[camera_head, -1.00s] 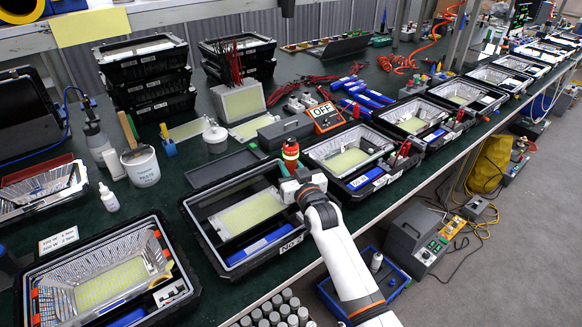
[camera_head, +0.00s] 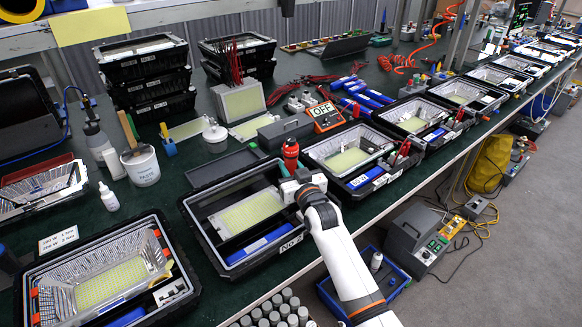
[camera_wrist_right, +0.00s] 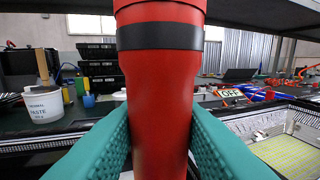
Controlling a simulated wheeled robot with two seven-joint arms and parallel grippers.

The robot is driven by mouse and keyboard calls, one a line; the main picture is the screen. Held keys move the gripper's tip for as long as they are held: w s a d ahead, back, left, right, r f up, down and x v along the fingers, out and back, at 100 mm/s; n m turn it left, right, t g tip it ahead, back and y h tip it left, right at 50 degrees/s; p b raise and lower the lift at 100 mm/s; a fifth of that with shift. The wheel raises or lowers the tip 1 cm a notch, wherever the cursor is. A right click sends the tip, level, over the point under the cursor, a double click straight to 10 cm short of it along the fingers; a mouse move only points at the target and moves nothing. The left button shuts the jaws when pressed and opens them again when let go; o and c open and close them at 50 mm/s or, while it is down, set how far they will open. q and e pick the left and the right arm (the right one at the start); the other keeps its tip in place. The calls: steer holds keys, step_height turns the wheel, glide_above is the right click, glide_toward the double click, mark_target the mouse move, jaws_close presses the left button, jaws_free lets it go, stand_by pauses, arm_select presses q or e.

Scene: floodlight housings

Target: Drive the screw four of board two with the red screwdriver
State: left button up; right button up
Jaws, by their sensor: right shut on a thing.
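My right gripper (camera_head: 291,180) is shut on the red screwdriver (camera_head: 291,152), which stands upright in its jaws. In the right wrist view the red handle with a black band (camera_wrist_right: 160,90) fills the middle, between two green finger pads. In the head view the gripper is over the right edge of the housing marked No 2 (camera_head: 222,259). Inside that housing lies a yellow LED board (camera_head: 246,213). The screwdriver's tip and the board's screws cannot be made out. My left gripper is not in view.
Another open housing (camera_head: 95,290) stands at the front left, and more housings (camera_head: 345,158) line the bench to the right. A white paste tub (camera_head: 142,167) and a dropper bottle (camera_head: 109,198) stand left of housing two. Grey cylinders (camera_head: 275,312) fill a box below the bench edge.

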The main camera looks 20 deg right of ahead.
steer(key=shift+s+f, duration=0.1)
steer(key=shift+f, duration=0.5)
stand_by(0.8)
steer(key=shift+r, duration=0.1)
